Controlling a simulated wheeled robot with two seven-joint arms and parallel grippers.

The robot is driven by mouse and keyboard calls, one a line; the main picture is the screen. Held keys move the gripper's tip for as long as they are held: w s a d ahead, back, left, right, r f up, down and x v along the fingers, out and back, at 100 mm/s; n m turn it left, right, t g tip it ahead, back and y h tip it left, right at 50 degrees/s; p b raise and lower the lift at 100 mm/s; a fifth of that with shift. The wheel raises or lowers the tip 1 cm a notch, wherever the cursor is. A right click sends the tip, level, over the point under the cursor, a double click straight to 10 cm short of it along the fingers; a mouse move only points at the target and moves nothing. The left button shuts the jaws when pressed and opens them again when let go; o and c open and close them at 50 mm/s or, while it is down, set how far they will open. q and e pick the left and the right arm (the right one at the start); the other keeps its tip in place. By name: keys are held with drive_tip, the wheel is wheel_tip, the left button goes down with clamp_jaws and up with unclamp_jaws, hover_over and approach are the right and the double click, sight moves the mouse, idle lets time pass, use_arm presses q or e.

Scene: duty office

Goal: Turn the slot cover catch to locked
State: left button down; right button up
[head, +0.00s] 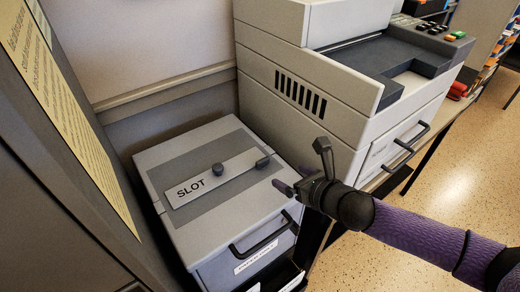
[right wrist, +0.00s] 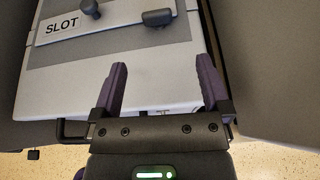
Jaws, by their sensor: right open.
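The slot cover (head: 193,187) is a pale bar marked SLOT on top of a low grey cabinet (head: 270,203). It carries a round dark knob (head: 217,170) near its middle. A small dark catch (head: 262,163) sits at its right end. In the right wrist view the catch (right wrist: 158,17) lies across the bar's end, beyond my fingertips. My right gripper (head: 294,179) is open and empty, over the cabinet's right edge and apart from the catch. In the right wrist view its purple fingers (right wrist: 161,68) stand wide apart. My left gripper is out of view.
A large grey printer-like machine (head: 325,95) stands close on the right. A dark panel with a yellow notice (head: 65,100) rises on the left. The cabinet front has a drawer with a black handle (head: 262,238). Open speckled floor (head: 430,180) lies to the right.

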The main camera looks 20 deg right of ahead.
sight(264, 162)
drive_tip(key=shift+w+a+r+n, duration=0.15)
drive_tip(key=shift+w+a+n, duration=0.2)
drive_tip(key=shift+w, duration=0.15)
drive_tip(key=b+x, duration=0.4)
drive_tip(key=x, duration=0.4)
drive_tip(key=shift+w+a, duration=0.15)
drive_tip(key=shift+w, duration=0.15)
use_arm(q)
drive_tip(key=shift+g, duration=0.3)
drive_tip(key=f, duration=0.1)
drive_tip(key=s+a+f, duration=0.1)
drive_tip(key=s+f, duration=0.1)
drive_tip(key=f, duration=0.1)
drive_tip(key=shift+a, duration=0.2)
